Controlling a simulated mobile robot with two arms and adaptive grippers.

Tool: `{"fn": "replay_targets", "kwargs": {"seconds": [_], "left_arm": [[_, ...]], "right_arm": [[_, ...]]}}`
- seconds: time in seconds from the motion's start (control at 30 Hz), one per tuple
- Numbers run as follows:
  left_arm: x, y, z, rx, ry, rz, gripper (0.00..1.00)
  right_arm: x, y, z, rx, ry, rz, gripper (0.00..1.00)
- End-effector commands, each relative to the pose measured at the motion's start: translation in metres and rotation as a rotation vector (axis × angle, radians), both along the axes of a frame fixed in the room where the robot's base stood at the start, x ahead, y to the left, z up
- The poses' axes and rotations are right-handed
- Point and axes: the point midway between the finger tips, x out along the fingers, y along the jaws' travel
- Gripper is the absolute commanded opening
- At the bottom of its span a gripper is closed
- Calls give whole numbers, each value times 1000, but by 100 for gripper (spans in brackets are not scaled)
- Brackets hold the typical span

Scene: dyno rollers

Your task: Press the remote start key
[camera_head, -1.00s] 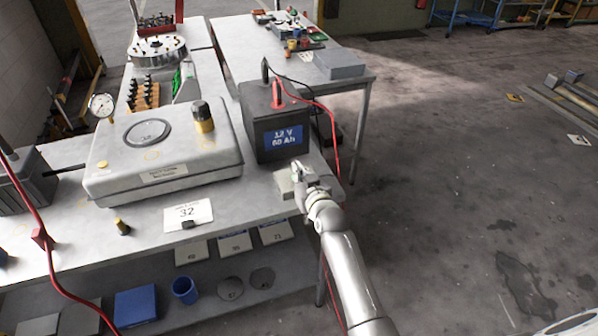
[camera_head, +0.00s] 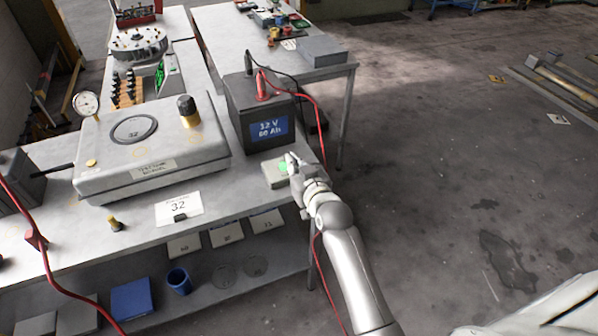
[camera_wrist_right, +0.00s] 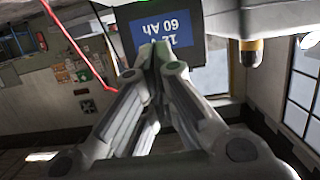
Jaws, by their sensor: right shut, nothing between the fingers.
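A small pale grey box with a green key (camera_head: 283,167) sits at the right front corner of the workbench, in front of the battery; I take it for the remote start key. My right gripper (camera_head: 292,160) is shut and empty. Its fingertips are at the right side of the green key and partly cover the box; I cannot tell whether they touch it. In the right wrist view the closed fingers (camera_wrist_right: 159,50) point towards the battery label, and the key is not clearly seen. My left gripper is not in view.
The dark battery (camera_head: 258,112), labelled 60 Ah, stands behind the box with red and black cables. A large metal case (camera_head: 150,150) and a card marked 32 (camera_head: 179,207) are to the left. The floor to the right is mostly clear.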

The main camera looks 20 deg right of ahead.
Motion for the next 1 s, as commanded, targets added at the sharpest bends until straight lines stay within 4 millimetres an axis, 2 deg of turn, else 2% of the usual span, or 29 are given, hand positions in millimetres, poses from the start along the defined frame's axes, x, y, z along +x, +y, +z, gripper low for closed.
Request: {"fn": "replay_targets", "kwargs": {"seconds": [0.1,0.3,1.0], "left_arm": [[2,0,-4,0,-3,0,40],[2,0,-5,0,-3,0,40],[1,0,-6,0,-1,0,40]], "right_arm": [[-16,-1,3,-2,-1,0,0],[-31,-1,8,-1,-1,-1,0],[-34,-1,10,-1,-1,-1,0]]}}
